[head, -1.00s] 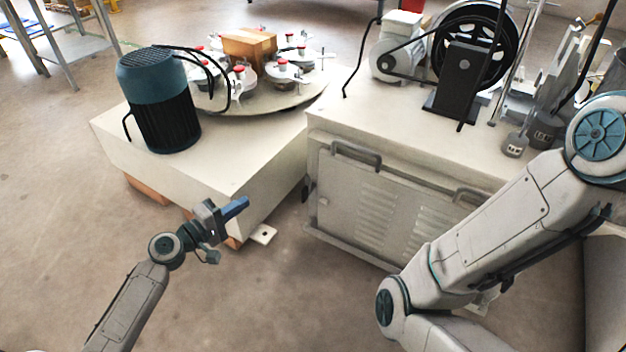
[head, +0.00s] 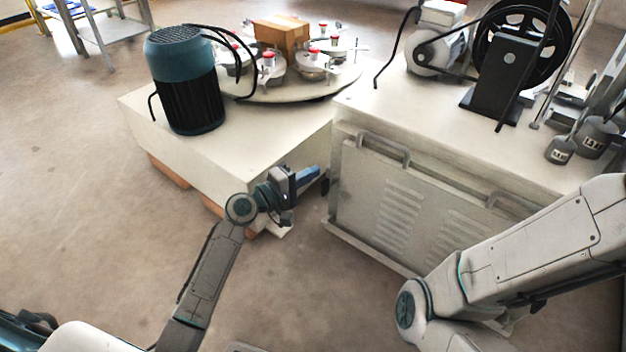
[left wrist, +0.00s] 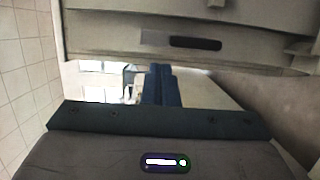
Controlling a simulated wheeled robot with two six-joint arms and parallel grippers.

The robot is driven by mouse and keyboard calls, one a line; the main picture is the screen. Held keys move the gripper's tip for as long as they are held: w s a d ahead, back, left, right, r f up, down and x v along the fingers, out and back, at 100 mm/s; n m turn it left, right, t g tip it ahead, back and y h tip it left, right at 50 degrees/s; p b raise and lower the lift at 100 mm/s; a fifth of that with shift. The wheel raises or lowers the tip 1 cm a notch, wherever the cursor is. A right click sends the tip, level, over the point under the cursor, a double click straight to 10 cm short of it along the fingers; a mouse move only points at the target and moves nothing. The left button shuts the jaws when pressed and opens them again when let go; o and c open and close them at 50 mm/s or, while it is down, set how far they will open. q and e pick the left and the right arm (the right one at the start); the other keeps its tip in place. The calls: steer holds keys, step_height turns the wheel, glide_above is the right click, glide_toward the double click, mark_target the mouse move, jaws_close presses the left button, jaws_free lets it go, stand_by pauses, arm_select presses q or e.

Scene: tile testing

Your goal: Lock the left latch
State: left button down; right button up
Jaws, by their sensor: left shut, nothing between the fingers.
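My left gripper (head: 308,174) has blue fingers that are shut and empty. In the head view it appears just left of the grey cabinet's vented front panel (head: 370,200), with its fingers pointing right. A bar-shaped bracket (head: 380,147) sits at the panel's upper left and a similar one (head: 514,205) at its upper right; the left one may be the left latch, but its lock state cannot be told. In the left wrist view the shut blue fingers (left wrist: 161,85) lie below a beige surface with a dark slot (left wrist: 195,43). My right gripper is out of view.
A low white base (head: 230,150) carries a teal and black motor (head: 185,80) and a round table with a cardboard box (head: 281,35). A black pulley (head: 522,45) stands on the cabinet. My right arm covers the panel's lower right.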

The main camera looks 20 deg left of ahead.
arm_select(q)
steer(key=shift+s+d, duration=0.2)
steer(key=shift+d, duration=0.35)
